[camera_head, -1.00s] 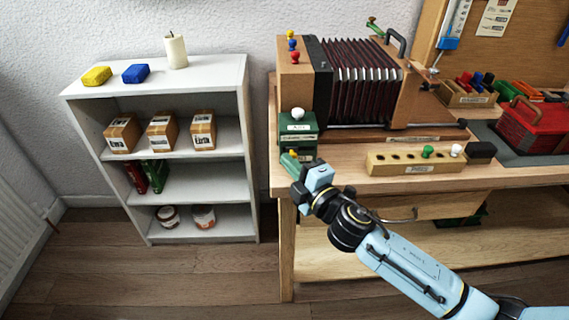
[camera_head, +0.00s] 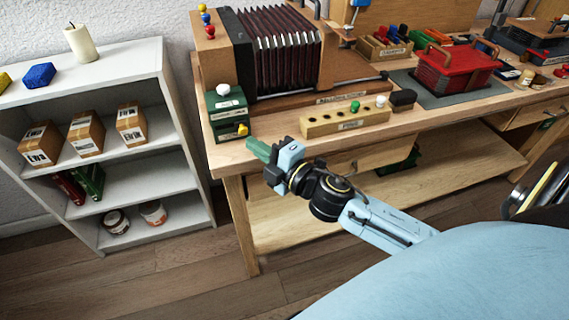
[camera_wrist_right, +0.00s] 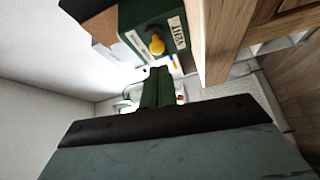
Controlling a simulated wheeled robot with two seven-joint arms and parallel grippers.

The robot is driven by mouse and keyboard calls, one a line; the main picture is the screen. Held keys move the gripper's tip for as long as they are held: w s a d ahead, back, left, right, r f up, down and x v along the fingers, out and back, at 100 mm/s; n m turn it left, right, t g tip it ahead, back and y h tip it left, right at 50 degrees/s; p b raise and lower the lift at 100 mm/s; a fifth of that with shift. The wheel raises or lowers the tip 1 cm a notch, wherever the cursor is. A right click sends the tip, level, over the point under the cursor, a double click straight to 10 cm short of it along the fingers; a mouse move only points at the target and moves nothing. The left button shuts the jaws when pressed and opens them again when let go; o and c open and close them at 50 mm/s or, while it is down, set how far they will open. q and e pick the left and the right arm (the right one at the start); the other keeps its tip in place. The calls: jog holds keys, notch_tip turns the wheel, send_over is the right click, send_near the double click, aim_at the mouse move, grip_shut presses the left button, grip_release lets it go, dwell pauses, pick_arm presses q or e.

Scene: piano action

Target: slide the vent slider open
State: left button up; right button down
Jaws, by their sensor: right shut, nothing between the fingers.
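A green box (camera_head: 226,113) stands at the left front corner of the wooden bench. It has a white knob on top and a yellow knob (camera_head: 243,129) on its front, which I take for the vent slider. In the right wrist view the yellow knob (camera_wrist_right: 157,45) sits between white labels on the box's green face (camera_wrist_right: 140,18). My right gripper (camera_head: 254,147) is shut and empty, its green fingers just below and right of the knob in the head view. In the wrist view the fingertips (camera_wrist_right: 157,74) appear apart from the knob. My left gripper is out of view.
The bench edge (camera_head: 340,150) runs close behind my right gripper. A wooden block with holes (camera_head: 345,121), the bellows (camera_head: 280,50) and a red box (camera_head: 455,68) stand on the bench. A white shelf unit (camera_head: 110,70) with cartons is at the left.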

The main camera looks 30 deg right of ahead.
jog(key=v, duration=0.9)
jog(key=shift+s, duration=0.2)
